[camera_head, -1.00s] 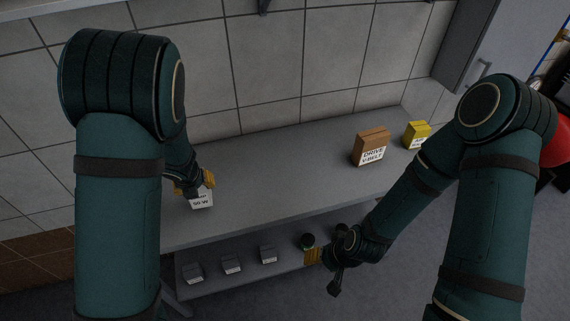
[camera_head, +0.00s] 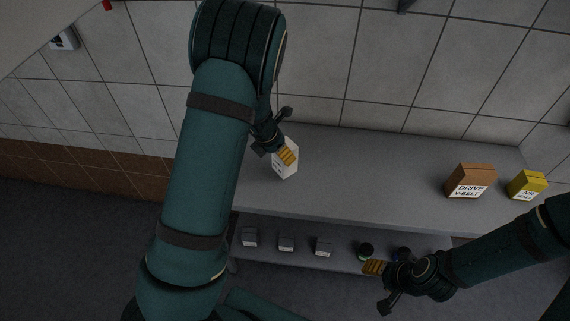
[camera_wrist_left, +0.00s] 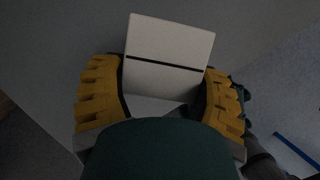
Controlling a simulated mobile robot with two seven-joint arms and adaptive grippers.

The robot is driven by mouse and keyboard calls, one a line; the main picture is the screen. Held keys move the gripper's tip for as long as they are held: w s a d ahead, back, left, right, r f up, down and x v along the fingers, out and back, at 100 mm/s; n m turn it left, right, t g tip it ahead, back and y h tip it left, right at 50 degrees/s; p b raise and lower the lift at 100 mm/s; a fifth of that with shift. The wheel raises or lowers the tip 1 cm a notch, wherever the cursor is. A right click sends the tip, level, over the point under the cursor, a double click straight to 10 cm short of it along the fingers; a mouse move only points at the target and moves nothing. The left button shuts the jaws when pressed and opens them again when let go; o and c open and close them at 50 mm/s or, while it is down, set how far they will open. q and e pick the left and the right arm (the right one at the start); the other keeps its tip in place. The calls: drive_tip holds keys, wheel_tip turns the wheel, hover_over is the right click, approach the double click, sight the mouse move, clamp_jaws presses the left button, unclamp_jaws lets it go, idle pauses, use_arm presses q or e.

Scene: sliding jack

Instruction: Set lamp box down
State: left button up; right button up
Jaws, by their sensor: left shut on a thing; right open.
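The white lamp box (camera_head: 287,170) is at the left part of the grey bench top in the head view. My left gripper (camera_head: 287,154) is shut on it from above, and the box looks tilted. In the left wrist view the white box (camera_wrist_left: 168,55), with a dark line across it, sits between the yellow finger pads of my left gripper (camera_wrist_left: 160,98). I cannot tell whether its bottom touches the bench. My right gripper (camera_head: 376,268) is open and empty, low in front of the lower shelf.
The bench top (camera_head: 360,180) is clear between the lamp box and a brown drive V-belt box (camera_head: 470,181). A yellow box (camera_head: 527,185) stands right of that. The lower shelf (camera_head: 300,258) holds several small grey boxes and dark round items. A tiled wall (camera_head: 330,60) stands behind.

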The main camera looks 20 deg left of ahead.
sight(277, 159)
use_arm(q)
wheel_tip(277, 159, down, 4)
drive_tip(key=shift+b, duration=0.65)
drive_tip(key=shift+f, duration=0.5)
drive_tip(key=shift+r, duration=0.1)
drive_tip(key=o, duration=1.3)
